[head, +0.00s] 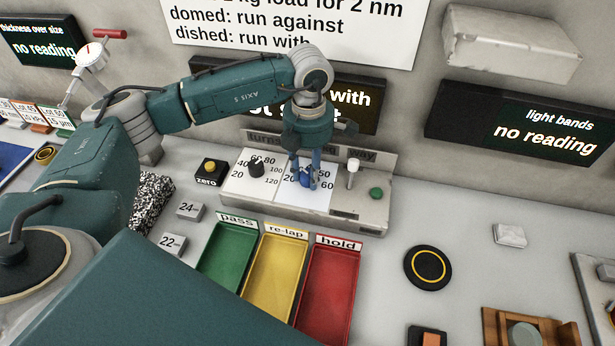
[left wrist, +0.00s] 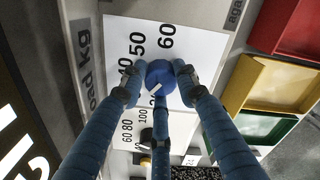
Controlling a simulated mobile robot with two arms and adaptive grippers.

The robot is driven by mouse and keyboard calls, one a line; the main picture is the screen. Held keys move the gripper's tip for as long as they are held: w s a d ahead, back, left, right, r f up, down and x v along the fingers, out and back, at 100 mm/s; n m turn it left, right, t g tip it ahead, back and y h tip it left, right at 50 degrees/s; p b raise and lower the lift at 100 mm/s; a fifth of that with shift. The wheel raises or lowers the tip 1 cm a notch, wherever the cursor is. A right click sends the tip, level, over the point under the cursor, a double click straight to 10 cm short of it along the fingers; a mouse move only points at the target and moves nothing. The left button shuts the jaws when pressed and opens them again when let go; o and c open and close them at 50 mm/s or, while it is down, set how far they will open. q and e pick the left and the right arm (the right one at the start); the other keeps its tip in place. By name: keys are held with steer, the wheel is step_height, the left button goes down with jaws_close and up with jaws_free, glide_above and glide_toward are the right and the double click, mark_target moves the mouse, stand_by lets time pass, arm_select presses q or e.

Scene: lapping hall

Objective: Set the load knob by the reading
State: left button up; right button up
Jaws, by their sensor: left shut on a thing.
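The blue load knob (head: 305,175) sits on a white scale plate (head: 318,196) on the grey control box (head: 345,213). My left gripper (head: 305,168) reaches down from above and is shut around the knob. In the left wrist view the gripper (left wrist: 160,82) has its fingers against the blue knob (left wrist: 161,76). The scale shows 40, 50 and 60; lower numbers are partly hidden by a finger. A white pointer mark shows on the knob's lower-left side, but its exact reading is unclear. A sign (head: 290,22) about load is partly cut off. My right gripper is not in view.
A black knob (head: 256,168), a white lever (head: 352,172) and a green button (head: 376,194) share the box. The light bands display (head: 525,125) says no reading. Green, yellow and red trays (head: 326,290) lie in front. My left arm covers part of a middle display (head: 358,100).

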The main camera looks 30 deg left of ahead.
arm_select(q)
steer(key=shift+w+d+r+m+b, duration=0.15)
steer(key=shift+w+r+m+b, duration=0.1)
steer(key=shift+m+b, duration=0.45)
steer(key=shift+m, duration=0.3)
steer(key=o, duration=0.9)
steer(key=shift+o, duration=1.3)
steer(key=shift+d+f, duration=0.1)
steer(key=shift+d, duration=0.05)
steer(key=shift+s+r, duration=0.1)
steer(key=shift+r, duration=0.1)
step_height(320, 180, up, 12)
steer(key=shift+f, duration=0.15)
